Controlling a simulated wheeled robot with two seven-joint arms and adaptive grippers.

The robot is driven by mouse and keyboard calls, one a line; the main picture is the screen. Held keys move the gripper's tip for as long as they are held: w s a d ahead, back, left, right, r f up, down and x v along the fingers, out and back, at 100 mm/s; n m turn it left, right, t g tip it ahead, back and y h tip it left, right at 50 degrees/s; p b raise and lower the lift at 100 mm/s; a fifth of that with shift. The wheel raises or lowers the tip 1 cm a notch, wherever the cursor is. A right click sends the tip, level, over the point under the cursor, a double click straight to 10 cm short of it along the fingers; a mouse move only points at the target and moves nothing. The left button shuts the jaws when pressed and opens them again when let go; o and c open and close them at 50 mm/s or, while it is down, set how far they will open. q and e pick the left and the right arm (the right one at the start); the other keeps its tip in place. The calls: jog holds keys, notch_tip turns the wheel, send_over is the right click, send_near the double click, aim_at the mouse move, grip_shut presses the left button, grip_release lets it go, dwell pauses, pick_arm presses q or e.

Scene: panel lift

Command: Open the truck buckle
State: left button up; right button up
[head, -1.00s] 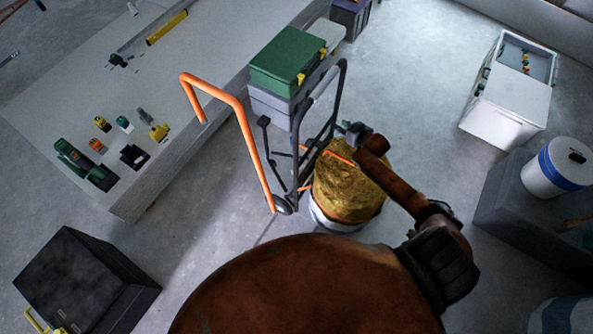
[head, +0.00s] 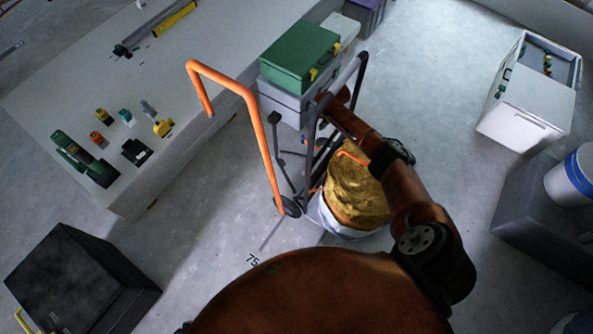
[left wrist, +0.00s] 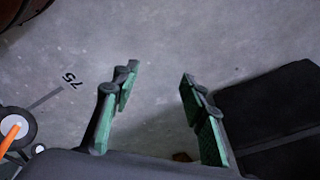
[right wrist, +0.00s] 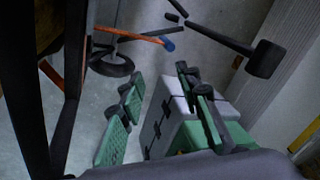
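The hand truck has an orange handle (head: 255,115) and a dark grey frame (head: 313,125), upright beside the table in the head view. A golden-brown bundle (head: 357,193) in a whitish base stands against it, with an orange strip on it. I cannot clearly make out a buckle. In the right wrist view an orange bar with a blue tip (right wrist: 167,44) crosses near the dark truck frame (right wrist: 72,70). My right gripper (right wrist: 160,82) is open and empty; in the head view its fingers are hidden behind the frame. My left gripper (left wrist: 158,78) is open and empty above bare floor, outside the head view.
Stacked grey cases with a green case (head: 300,58) on top stand behind the truck, close to my right gripper. A table with tools (head: 180,75) is at left. A black box (head: 80,275) is at lower left, a white cooler (head: 525,110) at right. Floor between is clear.

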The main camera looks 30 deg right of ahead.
aim_at(304, 170)
pick_arm(q)
jog(key=s+d+f+n+g+b, duration=0.1)
jog(key=s+d+f+n+b, duration=0.1)
jog(key=s, duration=0.7)
jog(key=s+d+f+n+g+b, duration=0.1)
jog(key=s+f+n+g+b, duration=0.15)
jog(key=s, duration=0.65)
pick_arm(e)
jog(key=s+a+f+m+g, duration=0.1)
jog(key=s+a+f+g, duration=0.1)
jog(key=s+a+f, duration=0.1)
jog(key=s+a+f+m+g+y+b, duration=0.1)
jog(key=s+a+f+g, duration=0.1)
jog(key=s+a+f, duration=0.2)
jog(key=s+a+f+m+g+y+b, duration=0.1)
jog(key=s+a+f+g, duration=0.1)
jog(key=a+f, duration=0.3)
jog(key=shift+s+a+f+m, duration=0.2)
jog(key=shift+s+f+m, duration=0.25)
jog(key=shift+s, duration=0.2)
jog(key=shift+s+a+f, duration=0.15)
jog(key=shift+a+f, duration=0.05)
jog(key=shift+f, duration=0.3)
pick_arm(q)
jog(key=w+d+r, duration=0.2)
jog(key=w+r, duration=0.1)
jog(key=r, duration=0.3)
jog(key=shift+w+r+m, duration=0.15)
jog(key=shift+m, duration=0.2)
jog(key=shift+t, duration=0.25)
